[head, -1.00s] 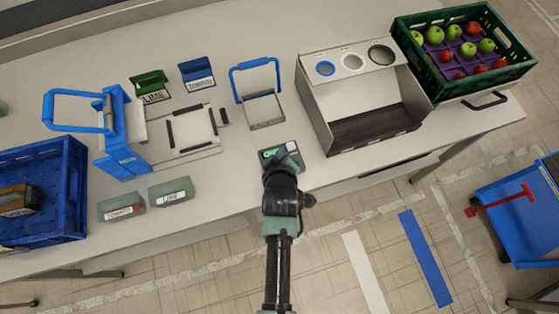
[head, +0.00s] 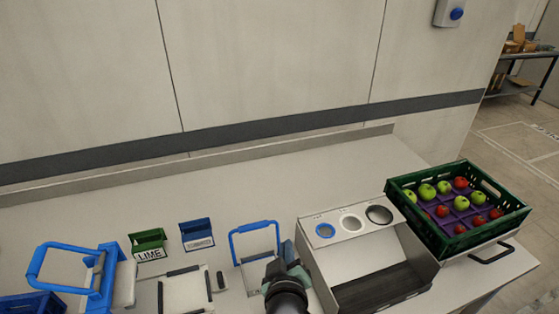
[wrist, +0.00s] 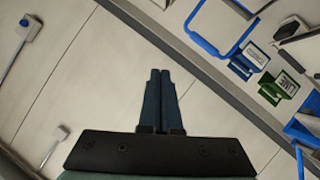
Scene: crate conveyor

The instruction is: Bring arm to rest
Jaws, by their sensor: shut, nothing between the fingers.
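My gripper (wrist: 160,74) is shut and empty; its two dark fingers lie together in the middle of the wrist view, with the pale wall behind them. In the head view my arm rises from the bottom edge, and the gripper is foreshortened and mostly hidden behind the wrist, above the bench between the blue-handled frame (head: 256,227) and the grey sorting box (head: 425,238). No object touches the fingers in the wrist view.
A green crate (head: 447,238) of apples stands at the bench's right end. Green LIME (head: 149,241) and blue (head: 197,232) label holders stand at the left, near a blue-handled device (head: 98,282). The wall (head: 270,70) rises behind the bench; the bench's back strip is clear.

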